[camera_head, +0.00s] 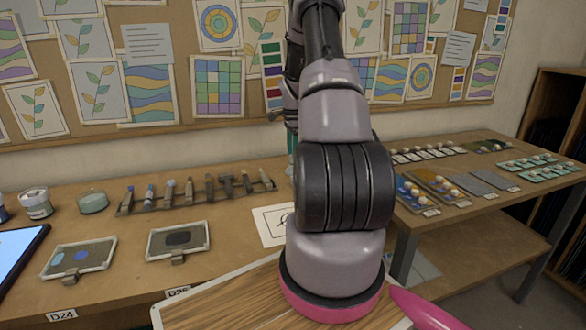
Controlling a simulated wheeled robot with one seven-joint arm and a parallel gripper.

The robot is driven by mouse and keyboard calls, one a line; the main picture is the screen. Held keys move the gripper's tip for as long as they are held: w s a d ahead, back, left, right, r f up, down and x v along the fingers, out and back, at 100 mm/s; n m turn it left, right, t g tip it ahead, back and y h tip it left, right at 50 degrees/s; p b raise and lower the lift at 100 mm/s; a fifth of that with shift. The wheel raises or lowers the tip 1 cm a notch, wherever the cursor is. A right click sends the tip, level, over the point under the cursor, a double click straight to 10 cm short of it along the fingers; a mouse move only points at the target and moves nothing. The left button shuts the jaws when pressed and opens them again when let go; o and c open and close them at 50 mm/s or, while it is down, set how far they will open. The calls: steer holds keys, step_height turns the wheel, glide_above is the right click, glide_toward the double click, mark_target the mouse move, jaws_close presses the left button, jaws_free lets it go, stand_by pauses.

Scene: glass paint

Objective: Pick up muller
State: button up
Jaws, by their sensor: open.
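I cannot pick out the muller for certain. A squat, pale green glass piece (92,202) stands at the back left of the bench, and I cannot tell whether it is a jar or the muller. A small teal piece (290,150) shows just left of my arm and is mostly hidden. A rack (125,209) at the back of the bench holds several upright tools. My arm rises through the middle of the view, and I cannot make out my gripper. The bench behind the arm is hidden.
A white sheet (271,225) lies beside my arm. A right-hand table (450,222) holds several trays. A pinboard (285,15) hangs behind.

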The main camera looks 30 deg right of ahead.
step_height(320, 180, down, 3)
steer(key=shift+d+f, duration=0.1)
steer(key=shift+f, duration=0.1)
jaws_close()
